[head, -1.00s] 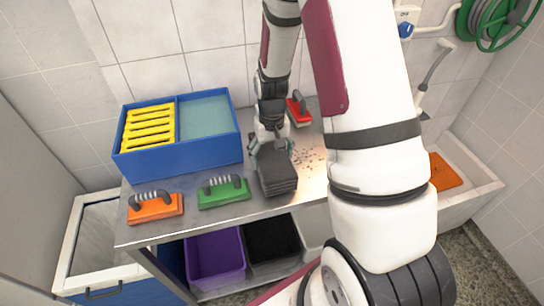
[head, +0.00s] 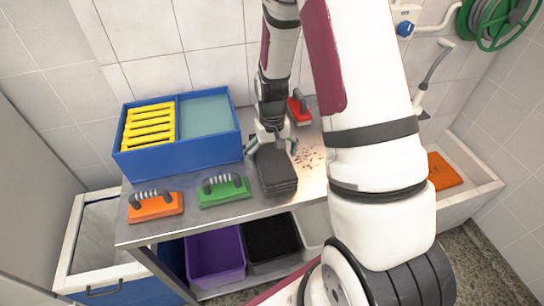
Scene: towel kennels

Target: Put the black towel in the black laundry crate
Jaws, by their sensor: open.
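The black towel (head: 277,174) is a dark, folded, layered block lying on the metal table. My gripper (head: 272,148) is at the towel's back end, pointing down, with its fingers spread to either side. I cannot tell whether the fingers touch the towel. The black laundry crate (head: 272,243) stands on the shelf under the table, beside a purple crate (head: 215,256). Its inside looks dark, and its contents cannot be made out.
A blue two-part box (head: 180,155) with yellow pieces stands at the back left. Orange (head: 156,207), green (head: 223,192) and red (head: 300,110) handled brushes lie on the table. A white-rimmed bin (head: 68,245) stands at left. An orange cloth (head: 443,171) lies in the trough at right.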

